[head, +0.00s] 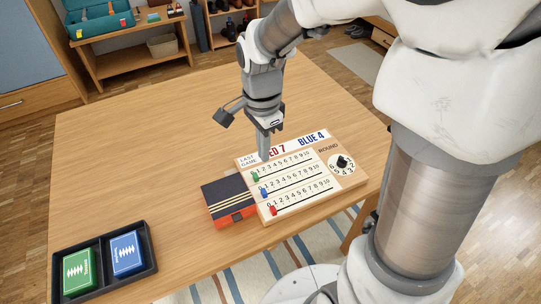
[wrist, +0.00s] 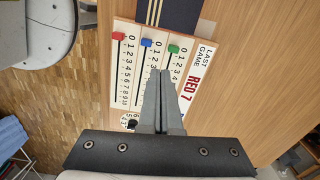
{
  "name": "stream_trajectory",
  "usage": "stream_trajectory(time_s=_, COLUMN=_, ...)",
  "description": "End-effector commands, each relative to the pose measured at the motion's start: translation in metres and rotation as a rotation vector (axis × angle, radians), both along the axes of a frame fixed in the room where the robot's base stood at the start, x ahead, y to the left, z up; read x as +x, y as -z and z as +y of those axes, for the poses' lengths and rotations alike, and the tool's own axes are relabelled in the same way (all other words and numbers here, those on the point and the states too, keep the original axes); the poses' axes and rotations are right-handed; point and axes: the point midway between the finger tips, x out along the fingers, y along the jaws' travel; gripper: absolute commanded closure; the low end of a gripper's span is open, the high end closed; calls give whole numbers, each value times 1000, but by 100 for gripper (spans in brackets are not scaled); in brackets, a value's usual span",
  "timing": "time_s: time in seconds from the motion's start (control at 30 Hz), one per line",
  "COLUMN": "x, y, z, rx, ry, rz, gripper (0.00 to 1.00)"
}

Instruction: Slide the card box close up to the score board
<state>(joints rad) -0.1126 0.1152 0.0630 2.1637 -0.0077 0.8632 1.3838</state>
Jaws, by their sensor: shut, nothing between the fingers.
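The card box (head: 229,203), dark navy on top with cream stripes and orange sides, lies on the table at the left edge of the score board (head: 348,180). In the wrist view the box (wrist: 180,14) is cut off by the top edge, and its near side lies along the board's edge (wrist: 112,75) with little or no gap; I cannot tell if they touch. My gripper (head: 264,158) is shut and empty, pointing down over the board's far-left corner by the "LAST GAME" label. Its fingers also show in the wrist view (wrist: 160,75), hiding part of the board.
A black tray (head: 101,247) with a green deck (head: 79,272) and a blue deck (head: 126,253) stands at the table's front left. The board carries green, blue and red sliders and a round dial (head: 342,163). The table's middle and far left are clear.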

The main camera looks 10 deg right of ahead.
Motion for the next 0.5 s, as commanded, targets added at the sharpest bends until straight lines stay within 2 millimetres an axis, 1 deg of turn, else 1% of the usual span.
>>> stream_trajectory(time_s=0.17, x=-2, y=0, z=4, rx=-1, ry=-19, rz=-1, gripper=100)
stream_trajectory(time_s=0.27, x=-3, y=5, z=4, rx=-1, ry=-21, rz=1, gripper=100)
stream_trajectory(time_s=0.37, x=-3, y=18, z=4, rx=-2, ry=-20, rz=2, gripper=100)
stream_trajectory(time_s=0.5, x=-3, y=46, z=4, rx=-2, ry=-19, rz=5, gripper=100)
